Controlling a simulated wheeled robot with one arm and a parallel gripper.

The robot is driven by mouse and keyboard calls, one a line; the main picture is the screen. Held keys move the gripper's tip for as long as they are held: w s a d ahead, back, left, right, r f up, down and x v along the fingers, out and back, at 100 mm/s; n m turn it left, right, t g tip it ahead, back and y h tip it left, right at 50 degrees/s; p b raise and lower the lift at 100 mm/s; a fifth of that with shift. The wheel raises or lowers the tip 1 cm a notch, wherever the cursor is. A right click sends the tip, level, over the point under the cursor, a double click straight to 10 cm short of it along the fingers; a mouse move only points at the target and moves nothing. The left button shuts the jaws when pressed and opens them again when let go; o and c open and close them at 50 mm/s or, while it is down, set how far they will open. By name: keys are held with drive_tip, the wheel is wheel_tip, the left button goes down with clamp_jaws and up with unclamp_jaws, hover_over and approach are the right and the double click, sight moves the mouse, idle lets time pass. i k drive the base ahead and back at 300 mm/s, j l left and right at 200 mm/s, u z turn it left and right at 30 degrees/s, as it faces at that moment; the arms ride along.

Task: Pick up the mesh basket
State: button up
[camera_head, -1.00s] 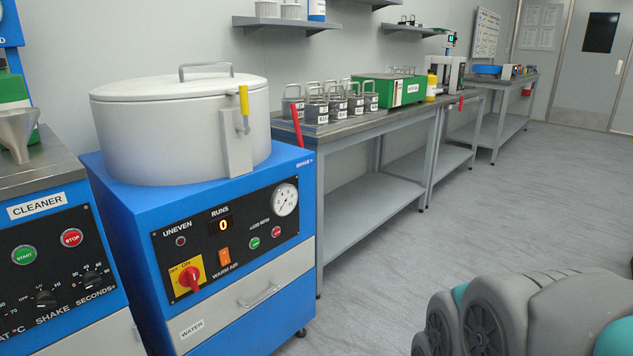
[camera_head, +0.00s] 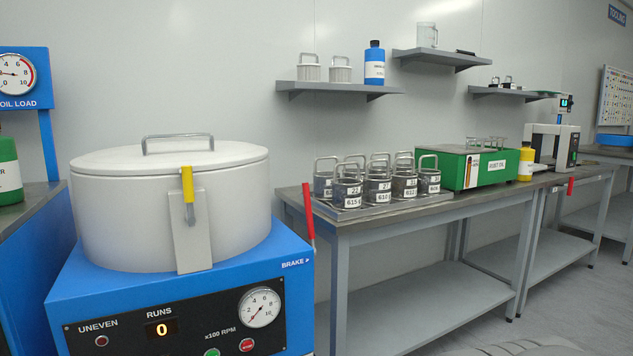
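I cannot tell for certain which thing is the mesh basket. A pale, faintly gridded container (camera_head: 427,36) stands on the higher wall shelf. Two small whitish ribbed containers with hoop handles, a left one (camera_head: 309,72) and a right one (camera_head: 340,74), stand on the lower-left wall shelf. Several grey metal canisters with hoop handles and number labels, such as one at the front (camera_head: 346,195), stand on a tray (camera_head: 352,212) on the bench. My gripper is not in view.
A blue machine (camera_head: 180,300) with a closed white lidded drum (camera_head: 130,225) fills the left front. A red brake lever (camera_head: 309,215) sticks up beside it. The bench (camera_head: 460,196) also carries a green box (camera_head: 482,168) and a yellow bottle (camera_head: 525,163).

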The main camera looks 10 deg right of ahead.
sight(377, 188)
drive_tip(key=l+u, duration=0.1)
drive_tip(key=l, duration=0.8)
drive_tip(key=k+l+u, duration=0.1)
drive_tip(key=l, duration=0.8)
